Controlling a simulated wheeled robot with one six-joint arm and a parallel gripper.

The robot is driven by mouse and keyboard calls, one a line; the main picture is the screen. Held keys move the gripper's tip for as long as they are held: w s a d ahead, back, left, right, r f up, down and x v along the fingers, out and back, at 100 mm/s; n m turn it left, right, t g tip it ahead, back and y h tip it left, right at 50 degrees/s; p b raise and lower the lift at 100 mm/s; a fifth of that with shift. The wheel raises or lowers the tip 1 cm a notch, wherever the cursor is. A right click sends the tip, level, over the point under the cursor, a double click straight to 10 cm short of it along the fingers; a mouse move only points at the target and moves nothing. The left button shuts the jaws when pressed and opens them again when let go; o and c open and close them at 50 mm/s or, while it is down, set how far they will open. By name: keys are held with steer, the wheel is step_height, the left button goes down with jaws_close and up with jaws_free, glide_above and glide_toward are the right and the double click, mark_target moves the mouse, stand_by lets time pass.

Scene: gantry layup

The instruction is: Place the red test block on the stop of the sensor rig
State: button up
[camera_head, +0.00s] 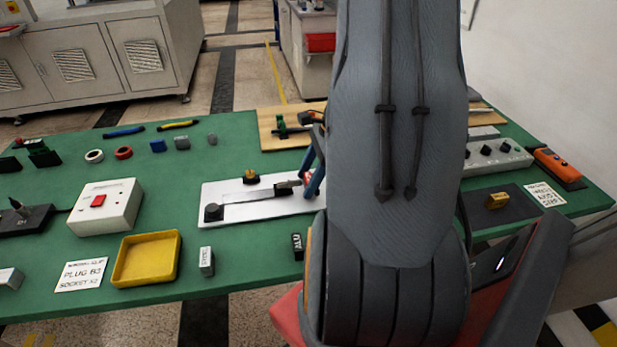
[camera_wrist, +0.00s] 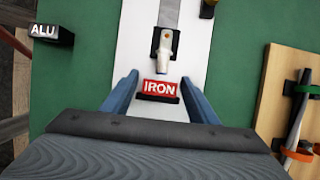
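The red test block (camera_wrist: 160,88), marked IRON, is between the fingers of my gripper (camera_wrist: 160,80) in the wrist view. Narrow gaps appear between the block and the blue fingers, so the gripper looks open around it. The block is at the white plate of the sensor rig (camera_wrist: 201,22), just in front of the pale sensor tip (camera_wrist: 164,45). A dark piece shows at the block's near edge; I cannot tell if it is the stop. In the head view, my gripper (camera_head: 312,178) is at the rig (camera_head: 250,211), and my arm hides most of the block.
A dark ALU block (camera_head: 297,246) and a grey block (camera_head: 206,261) stand near the front edge. A yellow tray (camera_head: 148,282) and a white switch box (camera_head: 105,207) are left. A wooden board (camera_head: 270,125) lies behind the rig.

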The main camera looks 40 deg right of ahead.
steer(key=shift+r, duration=0.1)
steer(key=v, duration=1.2)
steer(key=a+f+n+g+h, duration=0.1)
steer(key=a+f+n+h, duration=0.1)
steer(key=a+n, duration=2.2)
steer(key=a+h+b, duration=0.1)
steer(key=a, duration=0.3)
steer(key=shift+s+f+h, duration=0.15)
steer(key=shift+s+h, duration=0.05)
steer(key=shift+h, duration=0.2)
